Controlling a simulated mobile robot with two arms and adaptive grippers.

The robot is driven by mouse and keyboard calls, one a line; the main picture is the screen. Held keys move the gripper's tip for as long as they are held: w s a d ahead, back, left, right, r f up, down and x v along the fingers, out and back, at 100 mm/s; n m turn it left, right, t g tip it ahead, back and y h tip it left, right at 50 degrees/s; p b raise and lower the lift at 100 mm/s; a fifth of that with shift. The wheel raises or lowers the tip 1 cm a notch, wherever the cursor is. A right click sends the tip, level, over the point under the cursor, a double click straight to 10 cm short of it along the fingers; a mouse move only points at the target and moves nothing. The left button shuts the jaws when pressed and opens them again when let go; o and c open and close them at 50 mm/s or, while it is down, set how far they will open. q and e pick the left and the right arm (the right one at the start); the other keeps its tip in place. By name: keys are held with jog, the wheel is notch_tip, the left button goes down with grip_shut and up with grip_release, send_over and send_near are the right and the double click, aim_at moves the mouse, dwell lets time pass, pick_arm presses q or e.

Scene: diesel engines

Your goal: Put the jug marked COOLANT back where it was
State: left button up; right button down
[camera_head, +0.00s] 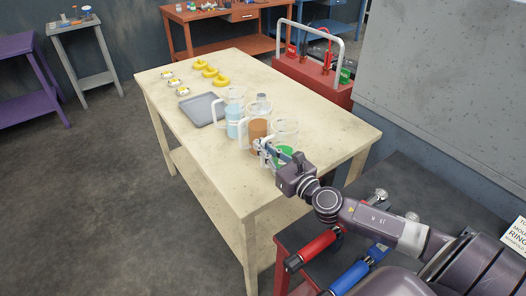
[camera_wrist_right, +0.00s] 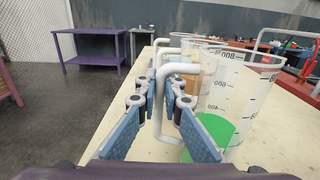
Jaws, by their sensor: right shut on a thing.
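A clear jug with green liquid (camera_head: 287,130) is at the near right end of the beige table (camera_head: 225,190). In the right wrist view this jug (camera_wrist_right: 245,100) shows volume marks and a white handle; I can read no COOLANT marking. My right gripper (camera_head: 265,148) is shut on that handle, its blue fingers (camera_wrist_right: 161,95) on both sides of it. The jug looks upright; whether its base touches the table I cannot tell. A jug with brown liquid (camera_head: 259,128) and one with light blue liquid (camera_head: 234,118) stand just beyond it. My left gripper is not in view.
A grey tray (camera_head: 203,109) lies beyond the jugs, with yellow rings (camera_head: 210,72) and small pale parts (camera_head: 182,91) farther back. A red carrier with a pale handle (camera_head: 310,72) stands behind the table. The table's front left area is clear.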

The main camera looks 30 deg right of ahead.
jog(key=shift+f, duration=0.15)
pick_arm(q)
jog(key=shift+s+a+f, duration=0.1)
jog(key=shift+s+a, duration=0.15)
pick_arm(e)
jog(key=shift+f, duration=0.1)
jog(key=c, duration=2.1)
grip_release()
jog(key=shift+f, duration=0.1)
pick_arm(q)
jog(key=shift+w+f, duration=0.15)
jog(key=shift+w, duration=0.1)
